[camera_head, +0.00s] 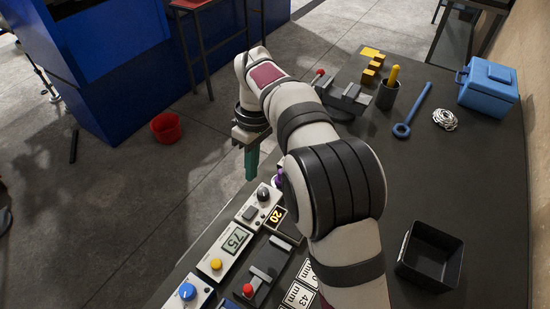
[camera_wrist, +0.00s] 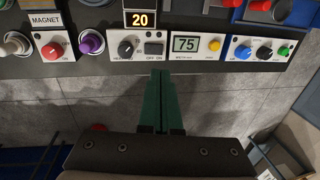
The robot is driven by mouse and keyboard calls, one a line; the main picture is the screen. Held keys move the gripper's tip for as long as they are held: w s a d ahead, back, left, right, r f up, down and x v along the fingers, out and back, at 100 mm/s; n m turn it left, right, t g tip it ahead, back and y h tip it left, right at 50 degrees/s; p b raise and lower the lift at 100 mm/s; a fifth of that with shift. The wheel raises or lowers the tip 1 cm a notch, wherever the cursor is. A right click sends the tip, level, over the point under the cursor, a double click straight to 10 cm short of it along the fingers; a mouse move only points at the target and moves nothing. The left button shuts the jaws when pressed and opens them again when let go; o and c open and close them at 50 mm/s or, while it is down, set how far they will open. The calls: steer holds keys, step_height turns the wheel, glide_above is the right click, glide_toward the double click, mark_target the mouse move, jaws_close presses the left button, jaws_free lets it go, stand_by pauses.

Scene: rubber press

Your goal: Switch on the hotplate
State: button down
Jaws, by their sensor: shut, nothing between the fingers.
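A white control panel (camera_wrist: 139,46) with a black knob (camera_wrist: 126,48) and a dark rocker switch (camera_wrist: 154,48) labelled OFF and ON is at the top of the wrist view. A display reading 20 (camera_wrist: 140,19) sits just behind it. The panel also shows in the head view (camera_head: 251,218), with its switch (camera_head: 248,214). I cannot tell the switch's position. My gripper (camera_wrist: 161,73) has green fingers, shut and empty. In the wrist view the tips are just below the panel's front edge, in line with the switch. In the head view my gripper (camera_head: 251,178) points down, apart from the panel.
A panel with a 75 display (camera_wrist: 186,44) and yellow button is to the right, then a panel with blue, black and green knobs (camera_wrist: 264,53). A purple knob (camera_wrist: 91,41) and a MAGNET panel (camera_wrist: 53,40) are left. Open floor lies before the bench edge.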

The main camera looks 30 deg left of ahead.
mark_target(247, 217)
steer(key=shift+s+a+f+n, duration=0.15)
steer(key=shift+a+f+n, duration=0.15)
steer(key=shift+a, duration=0.2)
steer(key=shift+f, duration=0.1)
steer(key=f, duration=0.4)
steer(key=s+f, duration=0.1)
steer(key=f, duration=0.4)
steer(key=s+f, duration=0.1)
steer(key=f, duration=0.3)
steer(key=shift+f, duration=0.3)
steer(key=shift+s+f, duration=0.2)
steer(key=shift+w, duration=0.1)
